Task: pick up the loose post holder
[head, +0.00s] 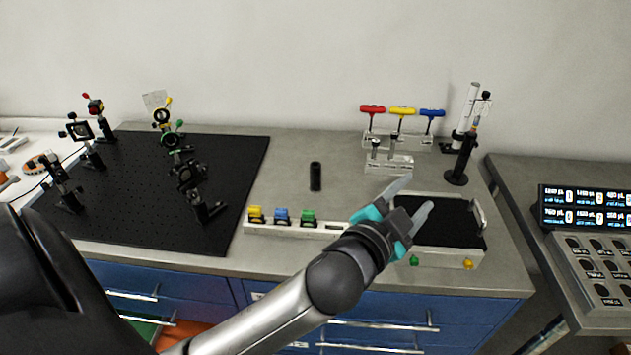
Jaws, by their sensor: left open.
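The loose post holder (316,177) is a small black cylinder standing upright on the grey bench, right of the black breadboard. Nothing touches it. My left gripper (413,200) is open, with its two pale fingers apart and pointing up and to the right. It is to the right of and nearer than the post holder, in front of the black-topped tray. I see nothing between its fingers but the bench and tray behind. My right gripper is not in view.
The breadboard (225,165) carries several optic mounts. A white rack (335,229) with yellow, blue and green pieces lies in front of the post holder. Coloured T-handle drivers (402,112) stand behind right. A black-topped tray (448,257) is at right. Bench around the holder is clear.

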